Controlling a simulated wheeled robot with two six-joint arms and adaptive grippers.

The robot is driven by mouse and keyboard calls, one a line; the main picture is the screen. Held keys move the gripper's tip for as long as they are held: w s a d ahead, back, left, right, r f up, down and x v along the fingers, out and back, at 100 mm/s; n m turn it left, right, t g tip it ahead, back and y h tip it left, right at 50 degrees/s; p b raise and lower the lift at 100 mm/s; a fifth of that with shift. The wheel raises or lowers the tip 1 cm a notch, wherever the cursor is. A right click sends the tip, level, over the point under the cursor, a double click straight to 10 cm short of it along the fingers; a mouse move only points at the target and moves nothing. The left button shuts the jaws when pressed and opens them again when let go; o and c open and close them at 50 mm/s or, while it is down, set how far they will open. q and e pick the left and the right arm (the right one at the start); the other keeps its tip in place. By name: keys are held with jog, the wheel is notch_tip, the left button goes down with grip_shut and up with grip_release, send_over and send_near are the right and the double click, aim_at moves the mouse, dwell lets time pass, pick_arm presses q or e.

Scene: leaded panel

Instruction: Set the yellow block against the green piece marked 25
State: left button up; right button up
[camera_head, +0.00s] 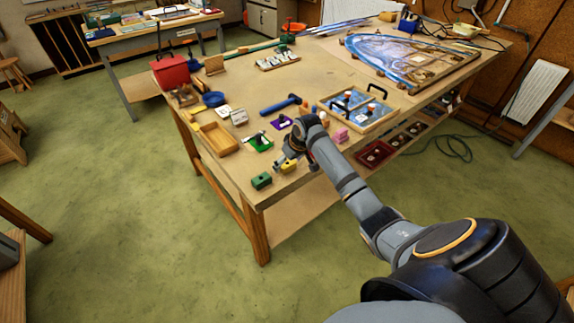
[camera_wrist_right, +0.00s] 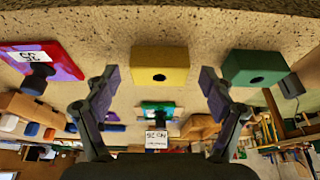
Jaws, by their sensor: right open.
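The yellow block (camera_head: 288,167) lies on the near part of the workbench, at my right gripper (camera_head: 284,160). In the wrist view the yellow block (camera_wrist_right: 160,62), with a dark hole in its face, shows between the two spread fingertips of the open right gripper (camera_wrist_right: 157,78). There are gaps on both sides of it. The green piece (camera_head: 260,143) lies flat with a dark knob, farther along the bench. In the wrist view it (camera_wrist_right: 158,107) sits beyond the yellow block, with a pale marked label (camera_wrist_right: 156,134). My left gripper is out of view.
A green block (camera_head: 262,181) lies beside the yellow one, near the bench edge. A red piece (camera_wrist_right: 62,60) shows in the wrist view.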

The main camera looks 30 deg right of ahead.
jog(key=shift+s, duration=0.1)
jog(key=shift+c, duration=1.3)
jog(key=c, duration=0.9)
jog(key=shift+r, duration=0.15)
notch_tip(320, 180, up, 4)
jog(key=p, duration=0.6)
jog(key=shift+r, duration=0.2)
jog(key=s+a+r+p, duration=0.2)
jog(key=s+r+p, duration=0.6)
jog(key=s, duration=0.5)
jog(key=shift+s+a+r+p, duration=0.2)
jog(key=shift+s+a+p, duration=0.15)
jog(key=shift+p, duration=0.3)
